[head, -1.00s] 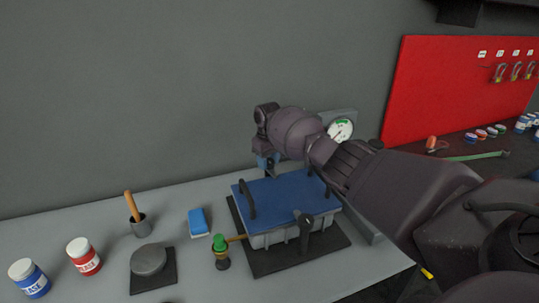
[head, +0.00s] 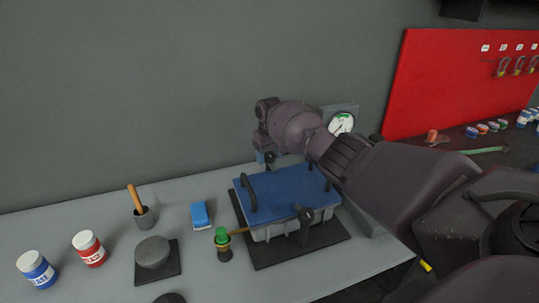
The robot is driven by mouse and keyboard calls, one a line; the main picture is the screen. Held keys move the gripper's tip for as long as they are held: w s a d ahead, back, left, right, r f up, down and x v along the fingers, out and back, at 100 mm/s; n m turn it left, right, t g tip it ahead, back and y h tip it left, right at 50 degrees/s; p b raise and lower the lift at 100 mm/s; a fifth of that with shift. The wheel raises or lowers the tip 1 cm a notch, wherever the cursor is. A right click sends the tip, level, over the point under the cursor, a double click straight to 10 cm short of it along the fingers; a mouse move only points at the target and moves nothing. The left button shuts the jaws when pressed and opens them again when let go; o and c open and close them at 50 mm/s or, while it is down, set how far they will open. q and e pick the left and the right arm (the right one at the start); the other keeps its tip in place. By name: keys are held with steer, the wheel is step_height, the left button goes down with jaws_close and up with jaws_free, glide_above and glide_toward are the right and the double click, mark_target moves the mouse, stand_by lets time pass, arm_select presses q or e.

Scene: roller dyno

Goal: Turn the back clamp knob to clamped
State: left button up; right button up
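A grey box with a blue lid (head: 285,192) sits on a black mat (head: 262,258) on the bench. A black clamp (head: 304,224) with an upright piece is at the box's front side. The back clamp knob is not clearly visible; the box's back edge is partly hidden by my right arm. My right gripper (head: 265,158) points down just behind the lid's back left corner. Its fingers are small and partly hidden, so I cannot tell whether they are open or hold anything. My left gripper is not in view.
A gauge (head: 341,123) stands behind my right arm. A green-topped valve (head: 222,240) is at the box's left. A blue block (head: 200,215), a grey disc (head: 152,252), a brush pot (head: 146,217), a red jar (head: 89,249) and a blue jar (head: 36,269) stand on the left.

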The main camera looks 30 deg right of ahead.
mark_target(270, 155)
steer(key=shift+r, duration=0.15)
step_height(270, 155, up, 11)
steer(key=shift+f, duration=0.2)
stand_by(0.5)
steer(key=shift+f, duration=0.1)
stand_by(0.4)
